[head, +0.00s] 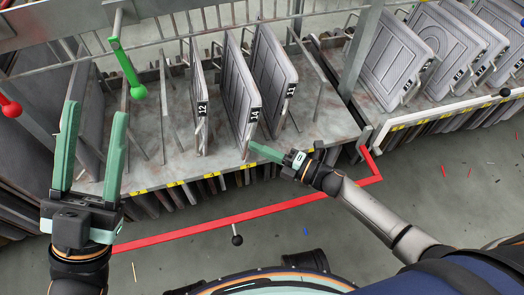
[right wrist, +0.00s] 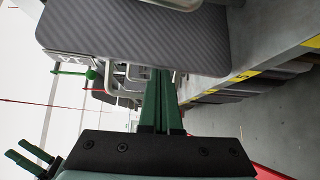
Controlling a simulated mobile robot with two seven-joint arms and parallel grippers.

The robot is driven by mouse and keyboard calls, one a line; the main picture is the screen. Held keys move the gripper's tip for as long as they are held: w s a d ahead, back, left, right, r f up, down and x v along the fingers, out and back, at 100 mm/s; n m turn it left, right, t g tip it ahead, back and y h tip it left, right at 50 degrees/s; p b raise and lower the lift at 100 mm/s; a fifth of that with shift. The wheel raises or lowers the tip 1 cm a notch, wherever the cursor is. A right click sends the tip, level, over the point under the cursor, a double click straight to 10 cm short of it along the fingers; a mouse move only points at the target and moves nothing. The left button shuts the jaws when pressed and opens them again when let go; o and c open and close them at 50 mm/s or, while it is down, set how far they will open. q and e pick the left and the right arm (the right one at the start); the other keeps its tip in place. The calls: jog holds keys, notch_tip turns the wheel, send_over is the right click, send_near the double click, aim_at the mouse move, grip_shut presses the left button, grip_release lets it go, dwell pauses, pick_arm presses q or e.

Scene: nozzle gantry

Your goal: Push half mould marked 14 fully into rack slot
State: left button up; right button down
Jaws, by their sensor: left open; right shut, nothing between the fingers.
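The half mould marked 14 (head: 240,90) is a grey upright panel in the rack (head: 178,125). Its labelled front edge stands further forward than those of the moulds marked 12 (head: 197,95) and 11 (head: 273,75). My right gripper (head: 251,147) is shut and empty, with its tips close to the lower front of mould 14. In the right wrist view the shut fingers (right wrist: 161,75) reach to the edge of a ribbed grey mould (right wrist: 140,38); whether they touch it is unclear. My left gripper (head: 96,123) is open and empty at the left, apart from the moulds.
More moulds (head: 400,55) stand in another rack section at the right, beyond a grey post (head: 361,50). A green ball-ended handle (head: 138,91) hangs near my left gripper.

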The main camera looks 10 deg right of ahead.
pick_arm(q)
jog(key=shift+w+d+f+b, duration=0.1)
jog(key=shift+w+f+b, duration=0.1)
jog(key=shift+f+b, duration=0.3)
jog(key=shift+w+d+f+b, duration=0.15)
jog(key=shift+f+b, duration=0.15)
jog(key=shift+f, duration=0.4)
pick_arm(e)
jog(key=w, duration=0.5)
jog(key=shift+w, duration=0.25)
pick_arm(q)
jog(key=shift+a+r, duration=0.1)
pick_arm(e)
jog(key=shift+s, duration=0.1)
